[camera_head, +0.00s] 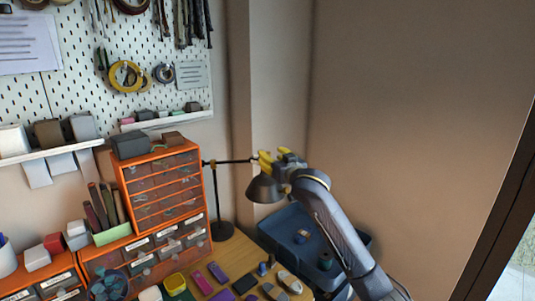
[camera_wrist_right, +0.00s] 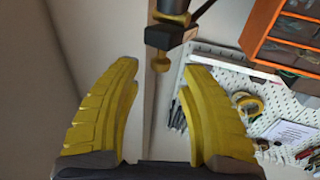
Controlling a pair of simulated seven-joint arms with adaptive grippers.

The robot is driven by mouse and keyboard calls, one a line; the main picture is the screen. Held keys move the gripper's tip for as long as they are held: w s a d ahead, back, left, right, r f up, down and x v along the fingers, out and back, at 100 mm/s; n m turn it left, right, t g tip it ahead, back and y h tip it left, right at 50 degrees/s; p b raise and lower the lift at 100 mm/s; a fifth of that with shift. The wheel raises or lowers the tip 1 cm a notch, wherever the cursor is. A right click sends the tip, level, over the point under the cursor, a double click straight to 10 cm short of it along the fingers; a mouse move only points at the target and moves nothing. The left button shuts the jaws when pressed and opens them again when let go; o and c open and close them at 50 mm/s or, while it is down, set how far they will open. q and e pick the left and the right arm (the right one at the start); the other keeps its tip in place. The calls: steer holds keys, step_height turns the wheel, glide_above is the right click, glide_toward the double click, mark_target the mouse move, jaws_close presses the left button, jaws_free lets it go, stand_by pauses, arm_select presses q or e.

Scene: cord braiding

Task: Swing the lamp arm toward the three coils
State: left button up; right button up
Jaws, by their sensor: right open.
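The lamp stands behind the bench on a black base (camera_head: 222,230) with an upright post. Its thin dark lamp arm (camera_head: 232,161) runs out to the right, and the dark shade (camera_head: 264,189) hangs near its end. My right gripper (camera_head: 271,156) is at that end, above the shade. In the right wrist view its yellow fingers (camera_wrist_right: 160,72) are apart, with a dark lamp joint and brass knob (camera_wrist_right: 161,62) in line with the gap. I cannot tell whether they touch. I cannot clearly pick out the three coils. My left gripper is out of view.
A blue bin (camera_head: 275,237) holding a few small round items is below my right arm. Orange drawer units (camera_head: 163,190) stand left of the lamp. Several small coloured blocks lie on the wooden bench (camera_head: 240,257). A pegboard (camera_head: 80,80) hangs behind. The wall area at right is clear.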

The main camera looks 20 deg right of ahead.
mark_target(269, 153)
steer(key=shift+w+a, duration=0.15)
steer(key=shift+w, duration=0.75)
steer(key=shift+w+a, duration=0.1)
steer(key=shift+w, duration=0.75)
steer(key=shift+c, duration=0.3)
steer(key=c, duration=0.8)
jaws_close()
steer(key=shift+r, duration=0.15)
